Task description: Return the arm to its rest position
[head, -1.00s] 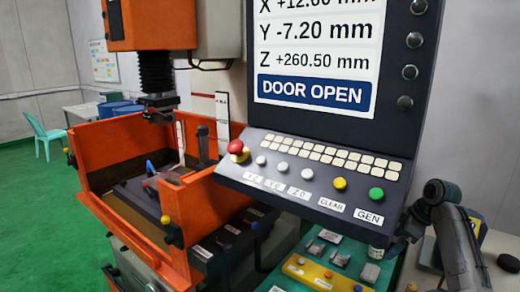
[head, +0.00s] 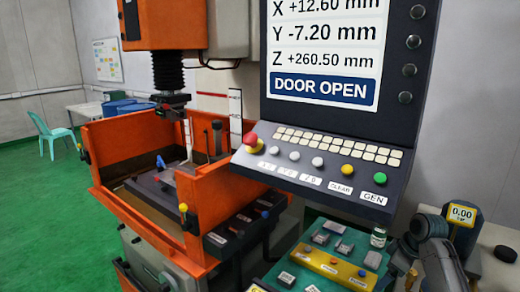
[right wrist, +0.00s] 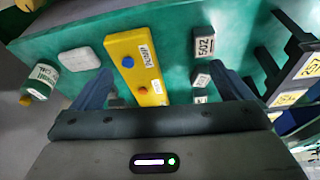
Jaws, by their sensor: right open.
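My right arm (head: 432,240) stands at the lower right of the head view, bent beside the green work surface. My right gripper (right wrist: 165,88) shows in the right wrist view with its two dark blue fingers wide apart and nothing held. The fingers point towards a yellow block (right wrist: 135,62) with a blue and a red knob, which lies between them in the picture; I cannot tell whether they touch anything. The right fingertips cannot be made out in the head view. My left gripper is in neither current view.
The orange machine tank (head: 140,215) stands at the left, with the control panel (head: 318,170) reading DOOR OPEN to its right. The green mat (head: 290,268) holds the yellow block and grey blocks. A jar (head: 378,238) and a gauge reading 0.00 (head: 462,214) stand near my arm.

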